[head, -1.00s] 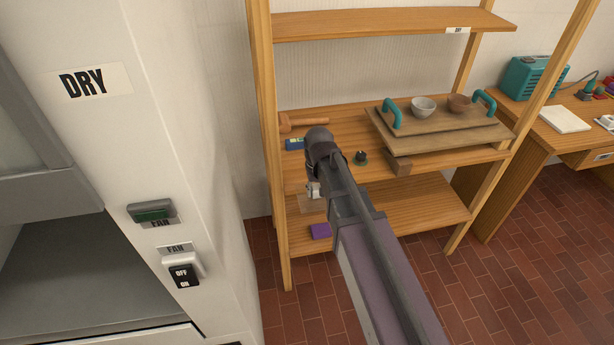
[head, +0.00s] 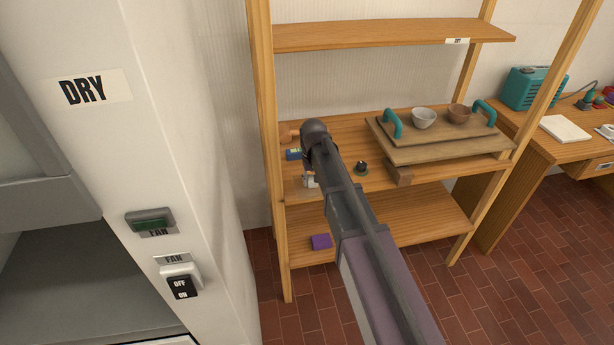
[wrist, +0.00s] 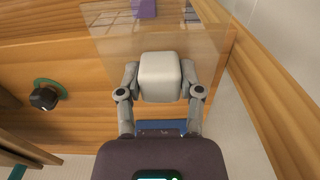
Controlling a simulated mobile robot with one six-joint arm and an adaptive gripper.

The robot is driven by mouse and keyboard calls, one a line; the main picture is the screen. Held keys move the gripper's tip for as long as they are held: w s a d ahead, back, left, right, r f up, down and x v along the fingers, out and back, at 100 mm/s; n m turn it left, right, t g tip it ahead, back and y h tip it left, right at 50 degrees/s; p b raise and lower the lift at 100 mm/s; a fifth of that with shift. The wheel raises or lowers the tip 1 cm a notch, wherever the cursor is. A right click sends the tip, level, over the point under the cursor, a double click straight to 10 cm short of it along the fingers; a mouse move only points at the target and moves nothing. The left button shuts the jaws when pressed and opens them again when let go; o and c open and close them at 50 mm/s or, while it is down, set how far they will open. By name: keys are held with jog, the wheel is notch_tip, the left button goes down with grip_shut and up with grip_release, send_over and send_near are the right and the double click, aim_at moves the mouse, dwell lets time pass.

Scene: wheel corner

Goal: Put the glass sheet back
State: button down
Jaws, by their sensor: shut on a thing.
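A clear glass sheet (wrist: 110,40) extends beyond my gripper in the wrist view, with the shelf wood and a purple block showing through or past it. A pale rounded block (wrist: 160,77) sits between the fingers at the sheet's near edge. My gripper (wrist: 160,85) is shut on this block, which appears joined to the sheet. In the head view my gripper (head: 310,180) is at the left front of the middle shelf (head: 340,186), partly hidden by my arm. The sheet is hard to make out there, and I cannot tell whether it touches the shelf.
A black knob on a green base (head: 361,168), a blue box (head: 293,154) and a board with bowls (head: 440,150) are on the middle shelf. The purple block (head: 320,242) is on the lower shelf. A wooden post (wrist: 270,90) stands close at the right.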

aim_at(310, 175)
jog(key=shift+w+a+f, duration=0.1)
jog(key=shift+w+a, duration=0.1)
jog(key=shift+w, duration=0.75)
jog(key=shift+w+a+f, duration=0.1)
jog(key=shift+w+a, duration=0.1)
jog(key=shift+w, duration=0.7)
jog(key=shift+w+a, duration=0.1)
jog(key=shift+w, duration=0.35)
jog(key=shift+w+a+f+b, duration=0.1)
jog(key=shift+w+a+b, duration=0.1)
jog(key=shift+w, duration=0.4)
jog(key=shift+w+a+f+b, duration=0.1)
jog(key=shift+w+b, duration=0.05)
jog(key=shift+w, duration=0.4)
jog(key=shift+s+d+f+b, duration=0.15)
jog(key=shift+s+f+b, duration=0.1)
jog(key=shift+f+b, duration=1.25)
jog(key=shift+f, duration=0.15)
jog(key=shift+c, duration=1.3)
grip_release()
